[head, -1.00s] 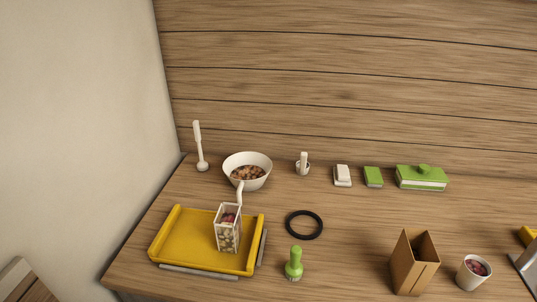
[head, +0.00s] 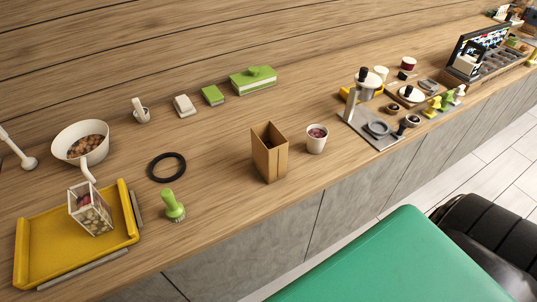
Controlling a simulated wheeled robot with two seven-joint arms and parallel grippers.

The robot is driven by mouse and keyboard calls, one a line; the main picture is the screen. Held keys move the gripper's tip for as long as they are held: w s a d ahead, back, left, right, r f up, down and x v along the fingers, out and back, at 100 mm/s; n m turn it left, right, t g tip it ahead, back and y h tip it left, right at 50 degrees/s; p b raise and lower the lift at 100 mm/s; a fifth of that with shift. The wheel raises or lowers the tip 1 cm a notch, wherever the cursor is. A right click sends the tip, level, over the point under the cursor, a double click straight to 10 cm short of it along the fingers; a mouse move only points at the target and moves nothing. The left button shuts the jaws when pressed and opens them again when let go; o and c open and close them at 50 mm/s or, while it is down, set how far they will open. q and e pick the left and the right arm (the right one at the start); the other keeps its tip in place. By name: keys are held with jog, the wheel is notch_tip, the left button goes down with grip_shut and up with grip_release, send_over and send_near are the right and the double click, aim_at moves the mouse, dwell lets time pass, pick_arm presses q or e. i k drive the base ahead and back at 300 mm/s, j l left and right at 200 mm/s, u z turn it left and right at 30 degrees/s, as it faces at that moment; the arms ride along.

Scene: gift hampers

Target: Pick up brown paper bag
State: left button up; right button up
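The brown paper bag (head: 269,154) stands upright and open at the top near the front edge of the wooden counter, at the middle of the head view. It looks empty as far as its opening shows. A white cup (head: 316,141) with dark red contents stands just to its right, a small gap apart. Neither of my grippers is in view.
A yellow tray (head: 60,250) holding a clear box (head: 90,210) is at left. A green-handled tool (head: 173,207) and black ring (head: 167,167) lie left of the bag. A grey coffee station (head: 372,132) is at right. A green surface (head: 400,265) fills the lower right foreground.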

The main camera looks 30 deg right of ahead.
aim_at(270, 147)
jog(key=z, duration=0.85)
